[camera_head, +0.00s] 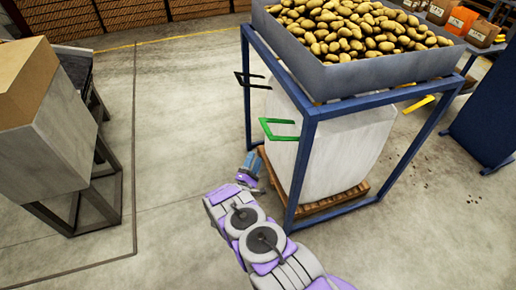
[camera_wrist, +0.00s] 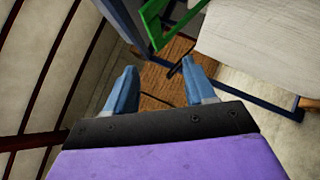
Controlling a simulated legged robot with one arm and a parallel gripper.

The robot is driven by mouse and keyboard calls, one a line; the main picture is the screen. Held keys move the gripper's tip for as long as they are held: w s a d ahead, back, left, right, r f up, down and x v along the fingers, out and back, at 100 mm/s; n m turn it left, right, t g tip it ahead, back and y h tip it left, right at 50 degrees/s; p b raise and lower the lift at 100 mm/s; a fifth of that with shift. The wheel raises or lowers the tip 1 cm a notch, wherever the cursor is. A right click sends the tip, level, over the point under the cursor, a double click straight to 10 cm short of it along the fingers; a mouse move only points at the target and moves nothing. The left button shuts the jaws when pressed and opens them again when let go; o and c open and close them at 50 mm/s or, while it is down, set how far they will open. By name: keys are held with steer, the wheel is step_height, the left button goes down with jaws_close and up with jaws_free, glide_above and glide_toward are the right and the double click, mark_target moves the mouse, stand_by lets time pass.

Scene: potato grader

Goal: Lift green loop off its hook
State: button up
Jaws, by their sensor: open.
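The green loop (camera_head: 280,130) hangs at the left front post of the blue frame, against the white bulk bag. In the wrist view the green loop (camera_wrist: 152,22) shows at the top, beyond my fingertips and partly cut off by the edge. My gripper (camera_head: 251,164) is below and left of the loop in the head view. In the wrist view my gripper (camera_wrist: 158,80) has its two blue fingers apart with nothing between them. The loop's hook cannot be made out clearly.
The blue frame (camera_head: 302,165) carries a grey bin (camera_head: 375,70) of potatoes above the white bag (camera_head: 345,150), which stands on a wooden pallet (camera_head: 330,200). A black loop (camera_head: 250,80) sits on the rear post. Open floor (camera_head: 180,120) lies left, before a grey stand (camera_head: 55,140).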

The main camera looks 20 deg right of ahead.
steer(key=shift+v, duration=1.1)
steer(key=shift+w, duration=0.1)
